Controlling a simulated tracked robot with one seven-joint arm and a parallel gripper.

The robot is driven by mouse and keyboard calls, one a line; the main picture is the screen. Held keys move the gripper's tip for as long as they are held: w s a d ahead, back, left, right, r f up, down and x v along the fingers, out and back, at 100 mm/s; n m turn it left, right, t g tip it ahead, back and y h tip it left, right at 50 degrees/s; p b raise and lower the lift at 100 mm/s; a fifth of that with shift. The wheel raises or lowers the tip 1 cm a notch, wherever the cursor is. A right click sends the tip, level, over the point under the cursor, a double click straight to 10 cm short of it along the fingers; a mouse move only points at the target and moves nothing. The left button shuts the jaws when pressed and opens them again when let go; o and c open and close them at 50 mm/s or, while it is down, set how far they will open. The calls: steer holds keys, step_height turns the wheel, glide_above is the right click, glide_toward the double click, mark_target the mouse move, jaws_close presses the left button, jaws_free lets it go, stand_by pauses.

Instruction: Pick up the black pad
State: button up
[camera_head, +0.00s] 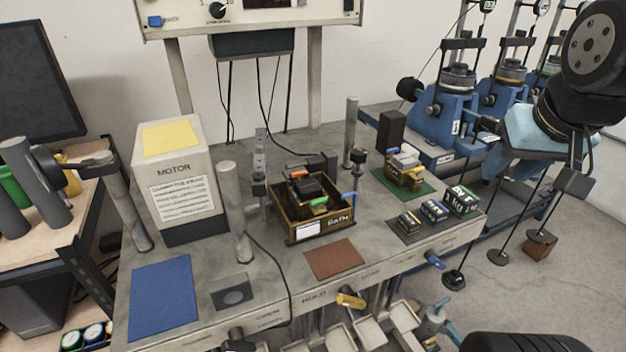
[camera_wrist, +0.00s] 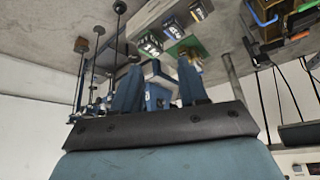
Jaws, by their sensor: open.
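No single thing is clearly the black pad. Small black pieces (camera_head: 308,188) lie in the brown tray (camera_head: 318,230), partly hidden by one another; a black block (camera_head: 391,132) stands at the bench's back right. My gripper (camera_wrist: 159,66) is open, its two blue-grey fingers apart with nothing held between them. In the head view my arm is at the upper right, beyond the bench's right end and away from these things.
The bench also holds a motor box (camera_head: 180,175), a blue mat (camera_head: 163,298), a brown-red mat (camera_head: 334,259) and upright metal posts (camera_head: 236,212). Small labelled blocks (camera_head: 435,212) stand at the right. Blue machines (camera_head: 448,120) stand behind. Lever handles (camera_head: 350,301) project along the front edge.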

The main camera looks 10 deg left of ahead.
steer(key=shift+d, duration=0.2)
steer(key=o, duration=0.3)
steer(key=shift+w+a+r+n, duration=0.2)
steer(key=shift+w+a+n, duration=0.05)
steer(key=shift+w+n, duration=0.05)
steer(key=shift+o, duration=0.3)
steer(key=w+a+r+n+g, duration=0.2)
steer(key=w+a+n, duration=0.6)
steer(key=a+n, duration=0.4)
steer(key=shift+w+a+r+g+y, duration=0.15)
steer(key=shift+a+g+y, duration=0.15)
steer(key=shift+a+g, duration=0.2)
steer(key=n+g, duration=0.3)
steer(key=n, duration=0.9)
glide_above(308, 190)
steer(key=w+d, duration=0.2)
steer(key=w, duration=0.1)
step_height(308, 190, down, 2)
steer(key=f, duration=0.9)
steer(key=shift+s+a, duration=0.1)
steer(key=shift+s, duration=0.1)
steer(key=shift+w+a+f, duration=0.1)
steer(key=shift+a+f, duration=0.05)
steer(key=shift+f, duration=2.15)
